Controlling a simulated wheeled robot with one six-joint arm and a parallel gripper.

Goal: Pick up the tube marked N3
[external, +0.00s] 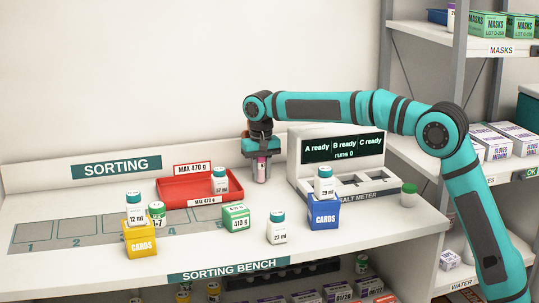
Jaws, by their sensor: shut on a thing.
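My gripper (261,162) points straight down over the bench, just left of the meter. It is shut on a small tube (262,168) with a pink band. Part of the tube is hidden by the jaws, and any marking on it is too small to read. I cannot tell whether its lower end touches the bench. I see no legible N3 anywhere in the external view.
The salt meter (298,172) stands close right of my gripper; its screen reads A, B, C ready. A red tray (180,203) holding a bottle is to the left. In front are a green box (236,217), a white bottle (277,230) and a blue cards box (323,216).

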